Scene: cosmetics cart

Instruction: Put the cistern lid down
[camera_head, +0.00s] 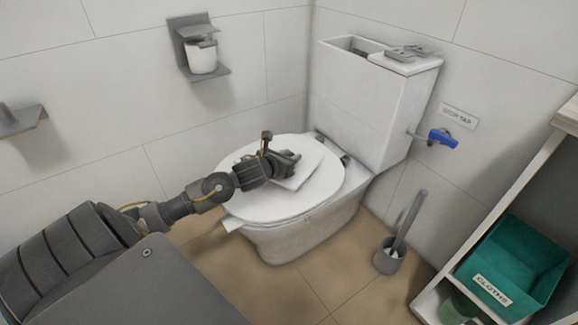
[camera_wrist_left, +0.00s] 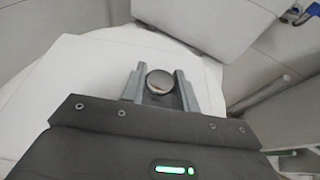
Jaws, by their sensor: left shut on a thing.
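The cistern lid (camera_head: 303,172) is a flat white plate over the closed toilet seat cover (camera_head: 246,205). I cannot tell whether it touches the cover or hangs just above it. My left gripper (camera_head: 287,162) is over the lid, shut on its round chrome knob (camera_wrist_left: 160,81). In the left wrist view the lid (camera_wrist_left: 75,85) spreads out to the left below the gripper fingers (camera_wrist_left: 160,92). The cistern (camera_head: 362,100) behind is open at the top left, with a dark gap showing. My right gripper is not in view.
Small grey items (camera_head: 407,53) lie on the covered right part of the cistern top. A blue stop tap (camera_head: 443,139) sticks out of the wall. A toilet brush in its holder (camera_head: 389,257) stands right of the bowl. A green crate (camera_head: 515,262) sits on the right shelf.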

